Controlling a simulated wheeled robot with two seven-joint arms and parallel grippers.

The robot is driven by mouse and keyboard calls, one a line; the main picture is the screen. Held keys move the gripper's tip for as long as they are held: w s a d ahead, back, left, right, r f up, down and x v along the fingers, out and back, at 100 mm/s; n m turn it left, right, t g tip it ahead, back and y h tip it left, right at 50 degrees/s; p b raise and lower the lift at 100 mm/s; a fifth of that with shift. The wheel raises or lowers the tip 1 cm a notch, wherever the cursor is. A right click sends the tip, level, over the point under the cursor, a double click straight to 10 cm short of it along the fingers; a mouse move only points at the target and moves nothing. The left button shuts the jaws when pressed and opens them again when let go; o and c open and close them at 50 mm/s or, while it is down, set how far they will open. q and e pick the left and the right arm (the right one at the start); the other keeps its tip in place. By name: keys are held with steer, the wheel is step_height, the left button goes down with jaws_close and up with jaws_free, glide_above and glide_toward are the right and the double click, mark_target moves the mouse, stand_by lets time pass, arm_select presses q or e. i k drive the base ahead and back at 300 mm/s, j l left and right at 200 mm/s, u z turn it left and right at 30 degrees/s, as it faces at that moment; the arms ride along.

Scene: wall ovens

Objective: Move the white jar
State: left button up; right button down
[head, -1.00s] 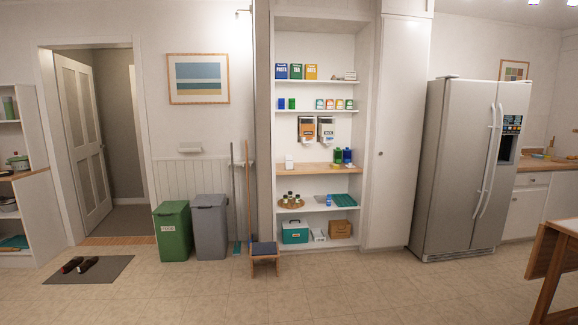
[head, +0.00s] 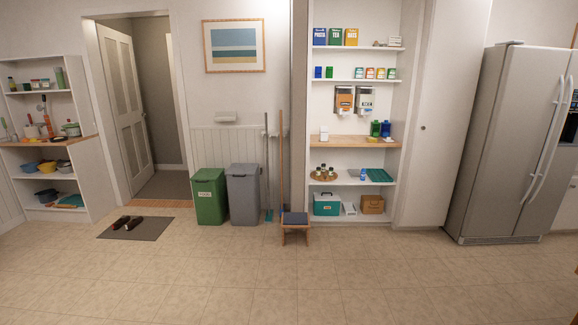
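A small white container (head: 323,134), which looks like the white jar, stands upright at the left end of the wooden counter (head: 353,142) in the open pantry shelves. It is small in the head view and its details cannot be told. Two dispensers hang on the wall above and to its right, an orange-brown one (head: 344,98) and a white one (head: 365,99). Neither of my grippers is in view.
A step stool (head: 295,222) stands on the floor before the pantry's left side. Green (head: 209,197) and grey (head: 243,195) bins, a doormat (head: 136,228) and a fridge (head: 505,145) are around. A stocked shelf unit (head: 50,158) stands left. The foreground floor is clear.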

mark_target(324, 131)
steer(key=i, duration=3)
